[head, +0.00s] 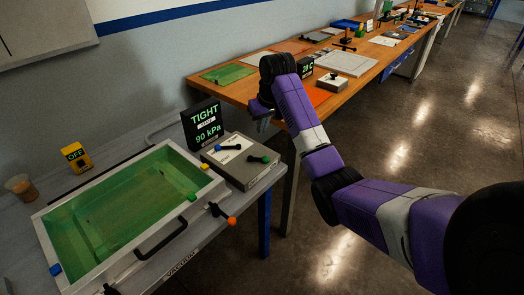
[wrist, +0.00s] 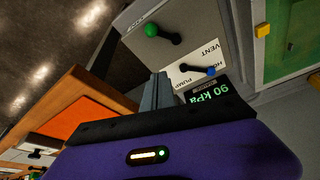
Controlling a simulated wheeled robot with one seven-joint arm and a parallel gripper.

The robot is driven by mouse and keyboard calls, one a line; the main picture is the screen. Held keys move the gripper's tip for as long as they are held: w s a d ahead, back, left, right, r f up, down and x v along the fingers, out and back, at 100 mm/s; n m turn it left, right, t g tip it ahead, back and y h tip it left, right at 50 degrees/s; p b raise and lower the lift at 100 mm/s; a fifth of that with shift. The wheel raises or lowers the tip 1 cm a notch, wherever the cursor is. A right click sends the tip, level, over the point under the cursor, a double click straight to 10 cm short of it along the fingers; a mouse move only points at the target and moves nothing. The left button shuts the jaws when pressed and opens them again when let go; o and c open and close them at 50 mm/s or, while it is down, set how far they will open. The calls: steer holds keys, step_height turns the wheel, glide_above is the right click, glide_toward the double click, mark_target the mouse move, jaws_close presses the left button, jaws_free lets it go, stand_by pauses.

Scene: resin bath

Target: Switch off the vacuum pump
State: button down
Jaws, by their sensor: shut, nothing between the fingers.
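The pump's grey control box (head: 243,172) stands on the bench beside the green bath. It has a blue-tipped lever (head: 230,147) and a green-tipped lever (head: 258,159). In the wrist view the blue-tipped lever (wrist: 205,69) lies by a white plate lettered VENT, PUMP and a partly covered word between. The green-tipped lever (wrist: 160,35) is farther along the box. A black display (head: 204,125) behind the box reads TIGHT and 90 kPa. My gripper (head: 262,126) is shut and empty, above and beyond the box, apart from both levers. It also shows in the wrist view (wrist: 157,80).
The green bath tray (head: 190,215) fills the near bench, with an orange-tipped valve handle (head: 222,213) at its right. A yellow box reading OFF (head: 76,157) and a brown cup (head: 21,187) stand left. A wooden bench (head: 236,91) with several items lies beyond.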

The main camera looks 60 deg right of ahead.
mark_target(260, 159)
steer(key=shift+f, duration=0.1)
steer(key=x, duration=0.9)
steer(key=shift+w+d+f, duration=0.1)
steer(key=shift+d+f, duration=0.05)
steer(key=shift+f, duration=0.25)
steer(key=shift+s+a+f+p, duration=0.2)
steer(key=shift+s+a+p, duration=0.1)
steer(key=shift+s+a, duration=0.4)
steer(key=shift+s+a+f+p, duration=0.15)
steer(key=shift+s+a+p, duration=0.2)
steer(key=shift+s, duration=0.55)
